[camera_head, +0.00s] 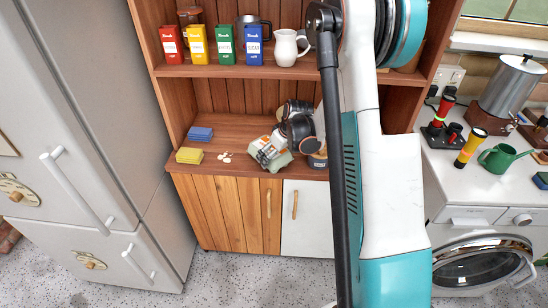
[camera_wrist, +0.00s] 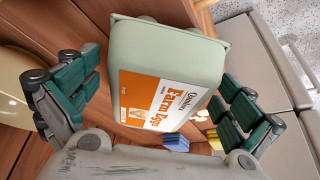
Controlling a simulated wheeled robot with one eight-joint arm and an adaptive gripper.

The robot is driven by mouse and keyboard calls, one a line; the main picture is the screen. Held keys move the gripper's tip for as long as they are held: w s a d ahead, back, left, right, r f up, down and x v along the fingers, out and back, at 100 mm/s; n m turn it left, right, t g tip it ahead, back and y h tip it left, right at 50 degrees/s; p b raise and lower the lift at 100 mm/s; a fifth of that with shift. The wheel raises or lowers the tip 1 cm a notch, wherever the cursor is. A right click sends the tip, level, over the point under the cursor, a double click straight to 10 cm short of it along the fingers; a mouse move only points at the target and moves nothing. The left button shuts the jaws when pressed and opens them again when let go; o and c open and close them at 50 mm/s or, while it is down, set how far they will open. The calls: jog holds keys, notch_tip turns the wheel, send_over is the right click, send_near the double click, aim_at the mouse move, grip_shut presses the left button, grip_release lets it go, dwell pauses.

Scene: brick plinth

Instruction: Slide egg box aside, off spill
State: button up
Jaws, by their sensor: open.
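The egg box (camera_head: 268,152) is pale green with an orange and white label. It sits on the wooden counter of the dresser, partly hidden by my gripper (camera_head: 297,132). In the wrist view the egg box (camera_wrist: 165,70) fills the middle, between the green-padded fingers of my gripper (camera_wrist: 160,88). The fingers are open, one on each side, with a visible gap at the right finger; contact at the left is unclear. Small pale blotches (camera_head: 225,157), perhaps the spill, lie on the counter left of the box. Whatever is under the box is hidden.
Tins and a white jug (camera_head: 288,48) stand on the shelf above. The counter's front edge is near.

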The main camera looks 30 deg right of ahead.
jog(key=v, duration=0.9)
jog(key=shift+s+r, duration=0.1)
jog(key=shift+r, duration=0.15)
